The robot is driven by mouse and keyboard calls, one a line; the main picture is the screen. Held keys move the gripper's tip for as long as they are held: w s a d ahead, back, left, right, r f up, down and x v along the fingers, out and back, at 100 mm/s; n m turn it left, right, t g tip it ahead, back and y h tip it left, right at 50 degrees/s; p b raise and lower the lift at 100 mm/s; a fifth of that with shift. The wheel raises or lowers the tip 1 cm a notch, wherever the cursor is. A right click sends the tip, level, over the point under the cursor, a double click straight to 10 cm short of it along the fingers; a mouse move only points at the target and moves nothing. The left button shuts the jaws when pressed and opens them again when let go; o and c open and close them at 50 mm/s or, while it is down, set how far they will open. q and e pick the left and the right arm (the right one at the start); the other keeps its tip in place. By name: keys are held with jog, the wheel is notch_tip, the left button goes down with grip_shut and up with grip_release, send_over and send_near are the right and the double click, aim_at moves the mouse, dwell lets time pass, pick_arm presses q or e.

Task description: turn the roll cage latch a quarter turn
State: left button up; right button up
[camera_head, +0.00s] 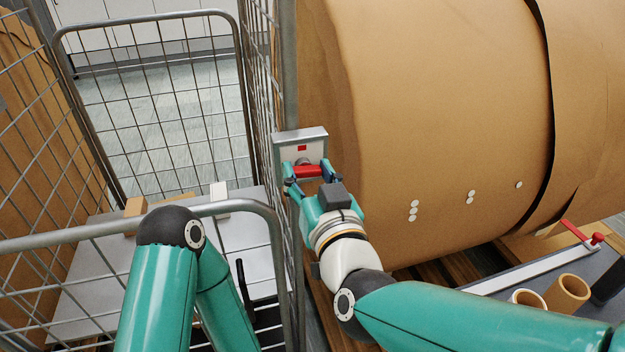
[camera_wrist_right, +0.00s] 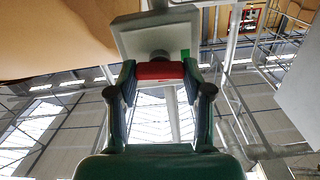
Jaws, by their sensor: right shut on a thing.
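The roll cage latch (camera_head: 308,171) is a red bar on a grey plate (camera_head: 285,155) at the cage's right side. The bar lies roughly level across the picture. A small red mark shows on the plate above it. My right gripper (camera_head: 308,177) is shut on the red bar, one finger at each end. In the right wrist view the red bar (camera_wrist_right: 160,71) sits crosswise between the two fingers, with a round grey hub behind it and a green mark on the plate (camera_wrist_right: 150,37) to the right. My left arm shows at the bottom left, but its gripper is out of view.
The wire roll cage (camera_head: 155,95) stands at left, with small blocks on its pale shelf (camera_head: 100,275). A large brown paper roll (camera_head: 430,110) stands close to the right of the latch. Cardboard tubes (camera_head: 567,292) lie on a grey surface at lower right.

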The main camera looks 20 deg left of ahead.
jog(key=m+b, duration=0.5)
jog(key=shift+w+d+f, duration=0.15)
jog(key=shift+d, duration=0.05)
jog(key=m+b, duration=0.2)
jog(key=m, duration=0.1)
jog(key=m+b, duration=0.3)
jog(key=m, duration=0.1)
jog(key=shift+d, duration=0.1)
jog(key=m+b, duration=0.2)
jog(key=m, duration=0.2)
jog(key=shift+w+m, duration=0.1)
jog(key=shift+m, duration=0.3)
jog(key=o, duration=1.2)
jog(key=shift+w+f, duration=0.1)
jog(key=shift+f, duration=0.05)
jog(key=shift+c, duration=0.2)
